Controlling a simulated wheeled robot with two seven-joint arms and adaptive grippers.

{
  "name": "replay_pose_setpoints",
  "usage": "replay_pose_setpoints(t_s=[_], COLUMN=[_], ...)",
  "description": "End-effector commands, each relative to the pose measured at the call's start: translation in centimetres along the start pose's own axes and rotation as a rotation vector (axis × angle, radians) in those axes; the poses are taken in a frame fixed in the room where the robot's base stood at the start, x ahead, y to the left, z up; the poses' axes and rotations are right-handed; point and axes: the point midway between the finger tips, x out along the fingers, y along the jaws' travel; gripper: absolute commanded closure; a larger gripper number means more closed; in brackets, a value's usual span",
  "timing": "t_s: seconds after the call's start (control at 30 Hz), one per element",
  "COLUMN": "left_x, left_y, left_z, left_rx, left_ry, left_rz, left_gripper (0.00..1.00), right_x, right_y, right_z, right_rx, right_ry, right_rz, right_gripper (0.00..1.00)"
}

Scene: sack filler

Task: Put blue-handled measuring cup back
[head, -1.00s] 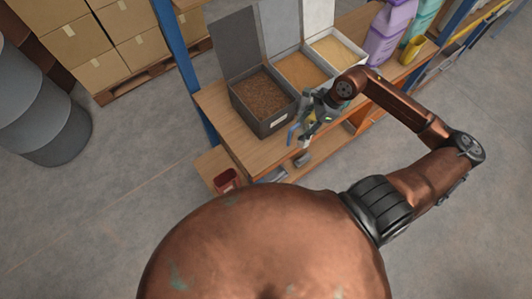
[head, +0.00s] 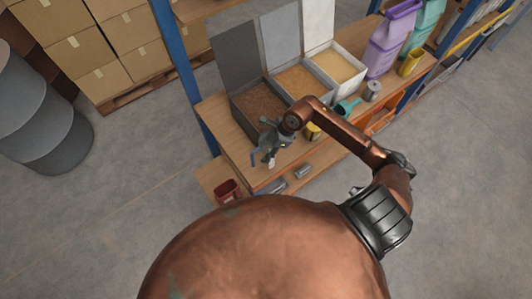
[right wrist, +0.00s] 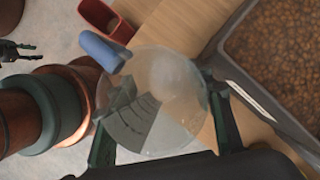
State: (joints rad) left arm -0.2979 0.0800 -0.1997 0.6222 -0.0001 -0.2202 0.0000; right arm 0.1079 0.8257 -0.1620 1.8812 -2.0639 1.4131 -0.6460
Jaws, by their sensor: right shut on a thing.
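The blue-handled measuring cup is a clear, round cup (right wrist: 165,100) with a blue handle (right wrist: 100,50) in the right wrist view. My right gripper (right wrist: 165,125) is shut on the cup, with a finger on each side of its body. In the head view my right gripper (head: 268,150) is over the front edge of the bench, in front of the bin of brown pellets, and the blue handle (head: 254,158) sticks out on its left. The gripper hides most of the cup there. My left gripper (right wrist: 22,51) shows small at the right wrist view's left edge, its fingers apart.
The wooden bench (head: 216,105) carries three open bins, the nearest a dark bin (head: 238,66). A yellow can (head: 312,131), teal scoop (head: 347,107), grey can (head: 372,91) and yellow cup (head: 411,61) stand farther right. A red container (head: 227,188) sits on a lower board at left. A blue post (head: 178,50) rises behind.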

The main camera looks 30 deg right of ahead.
Motion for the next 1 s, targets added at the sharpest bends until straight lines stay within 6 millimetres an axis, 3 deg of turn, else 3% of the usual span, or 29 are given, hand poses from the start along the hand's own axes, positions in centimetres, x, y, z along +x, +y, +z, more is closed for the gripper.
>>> replay_pose_setpoints(t_s=[0.23,0.57,0.6,0.83,1.0], left_x=[-0.3,0.0,-0.1,-0.1,-0.1], left_y=[0.0,0.0,0.0,0.0,0.0], left_z=[-0.1,0.2,0.2,0.3,0.3], left_rx=[0.0,0.0,0.0,0.0,0.0], left_ry=[0.001,-0.002,-0.002,-0.004,-0.004], left_rz=[0.0,0.0,0.0,0.0,0.0], left_gripper=[0.6,0.6,0.6,0.6,0.6], right_x=[3.0,3.3,3.3,3.2,3.2], right_y=[0.1,0.0,0.0,0.0,0.0], right_z=[-1.0,-1.2,-1.2,-1.2,-1.2], right_rx=[0.003,-0.001,0.0,0.0,0.0], right_ry=[0.0,0.002,0.001,0.001,0.001], right_rz=[0.003,0.0,0.0,0.0,0.0], right_gripper=[0.78,0.78,0.5,0.35,0.35])
